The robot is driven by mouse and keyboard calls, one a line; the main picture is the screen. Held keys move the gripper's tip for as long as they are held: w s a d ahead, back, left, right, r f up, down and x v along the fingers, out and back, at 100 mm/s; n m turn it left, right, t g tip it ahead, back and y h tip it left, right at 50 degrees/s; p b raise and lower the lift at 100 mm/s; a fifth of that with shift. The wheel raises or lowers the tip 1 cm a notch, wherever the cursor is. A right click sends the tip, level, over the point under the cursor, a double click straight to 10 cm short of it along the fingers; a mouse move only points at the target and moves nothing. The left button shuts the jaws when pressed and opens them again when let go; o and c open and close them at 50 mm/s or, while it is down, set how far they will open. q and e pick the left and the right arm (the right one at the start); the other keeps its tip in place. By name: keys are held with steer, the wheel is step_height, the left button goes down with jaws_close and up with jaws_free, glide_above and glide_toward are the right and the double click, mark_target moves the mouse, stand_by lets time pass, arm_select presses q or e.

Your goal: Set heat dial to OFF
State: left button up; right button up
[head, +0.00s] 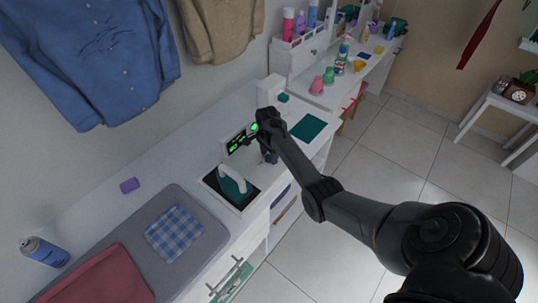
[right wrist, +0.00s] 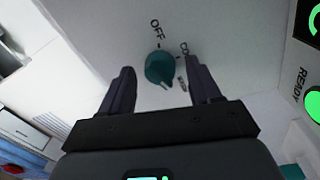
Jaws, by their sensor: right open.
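The teal heat dial (right wrist: 160,66) sits on a pale panel in the right wrist view. An OFF label (right wrist: 157,28) is above it, and a label starting with "CO" (right wrist: 184,48) is to its upper right, partly hidden by a finger. My right gripper (right wrist: 161,71) is open, with one finger on each side of the dial; I cannot tell whether either touches it. The dial's exact setting is unclear. In the head view my right gripper (head: 260,138) is at the control unit and covers the dial. My left gripper is not in view.
A green-lit display (head: 237,143) and a white-handled iron on a dark stand (head: 230,186) are close to the right gripper. A grey ironing mat (head: 190,250) with a checked cloth (head: 174,233) lies in front.

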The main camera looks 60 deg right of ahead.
steer(key=shift+f, duration=0.1)
steer(key=shift+c, duration=0.3)
steer(key=c, duration=1)
steer(key=shift+o, duration=0.2)
